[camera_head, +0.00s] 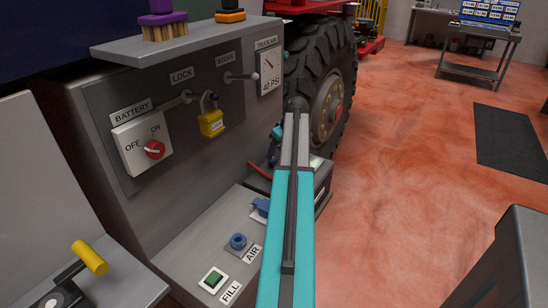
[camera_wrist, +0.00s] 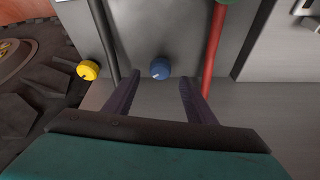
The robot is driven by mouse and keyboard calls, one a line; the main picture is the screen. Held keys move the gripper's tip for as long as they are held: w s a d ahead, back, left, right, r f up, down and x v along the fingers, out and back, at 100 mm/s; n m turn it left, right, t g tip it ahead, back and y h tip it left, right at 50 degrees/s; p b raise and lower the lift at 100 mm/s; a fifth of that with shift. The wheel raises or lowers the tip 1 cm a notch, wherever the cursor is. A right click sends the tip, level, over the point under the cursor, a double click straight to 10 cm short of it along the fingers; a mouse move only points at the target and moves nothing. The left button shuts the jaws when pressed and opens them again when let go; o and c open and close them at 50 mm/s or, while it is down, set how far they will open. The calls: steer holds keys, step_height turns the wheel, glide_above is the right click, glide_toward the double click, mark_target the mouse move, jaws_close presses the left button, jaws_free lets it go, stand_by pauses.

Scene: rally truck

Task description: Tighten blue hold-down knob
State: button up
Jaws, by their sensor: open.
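The round blue knob (camera_wrist: 159,68) shows in the wrist view, at upper middle against a grey surface. My gripper (camera_wrist: 159,82) is open and empty, with one dark finger to the left of the knob and one to the right. The knob lies in line with the gap, near the fingertips. I cannot tell whether the tips reach around it, and I see no contact. In the head view my teal arm hides the gripper, and I cannot make out this knob there.
A yellow knob (camera_wrist: 88,70) and a black bar stand left of the blue knob; a red bar (camera_wrist: 215,40) stands right. A tire (camera_head: 318,85) is close beside my arm.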

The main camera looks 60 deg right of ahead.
mark_target(273, 159)
steer(key=shift+x, duration=2.25)
steer(key=c, duration=1)
steer(key=shift+c, duration=0.2)
steer(key=shift+a+m, duration=0.15)
steer(key=shift+m, duration=0.25)
